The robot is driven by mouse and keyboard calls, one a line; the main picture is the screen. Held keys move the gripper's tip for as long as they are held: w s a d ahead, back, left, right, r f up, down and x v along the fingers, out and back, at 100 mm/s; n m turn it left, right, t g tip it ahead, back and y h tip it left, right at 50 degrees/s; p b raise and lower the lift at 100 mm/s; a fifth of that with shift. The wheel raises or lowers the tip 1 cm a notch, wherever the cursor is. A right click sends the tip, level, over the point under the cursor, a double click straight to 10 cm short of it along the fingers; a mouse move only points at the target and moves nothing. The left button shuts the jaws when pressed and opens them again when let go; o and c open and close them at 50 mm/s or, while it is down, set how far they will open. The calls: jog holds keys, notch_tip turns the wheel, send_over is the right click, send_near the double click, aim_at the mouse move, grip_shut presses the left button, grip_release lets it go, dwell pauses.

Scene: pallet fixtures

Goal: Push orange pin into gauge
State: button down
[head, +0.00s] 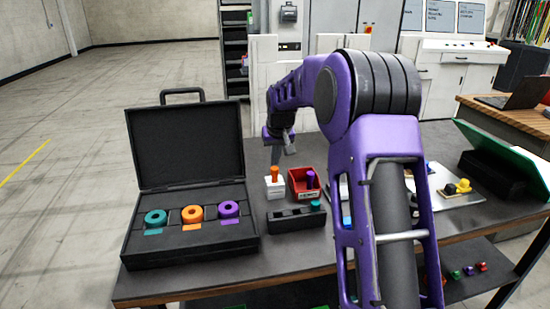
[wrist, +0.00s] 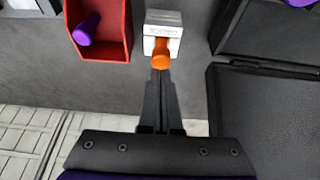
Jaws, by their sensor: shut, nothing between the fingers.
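The orange pin (head: 275,172) stands upright out of the top of a small white block, the gauge (head: 275,189), on the dark table. In the wrist view the orange pin (wrist: 161,48) shows its rounded head, with the lettered white gauge (wrist: 163,22) behind it. My gripper (head: 276,152) is above the pin in the head view, pointing down. In the wrist view my gripper (wrist: 160,76) is shut and empty, its fingertips close by the pin's head. I cannot tell whether they touch it.
A red bin (head: 296,190) with a purple pin (head: 310,180) stands just right of the gauge. A black rack (head: 290,221) with a teal pin (head: 316,205) lies in front. An open black case (head: 190,252) with coloured rings is at left.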

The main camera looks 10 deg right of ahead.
jog(key=shift+f, duration=0.5)
dwell(0.7)
jog(key=shift+r+p, duration=1.75)
jog(key=shift+r, duration=2.35)
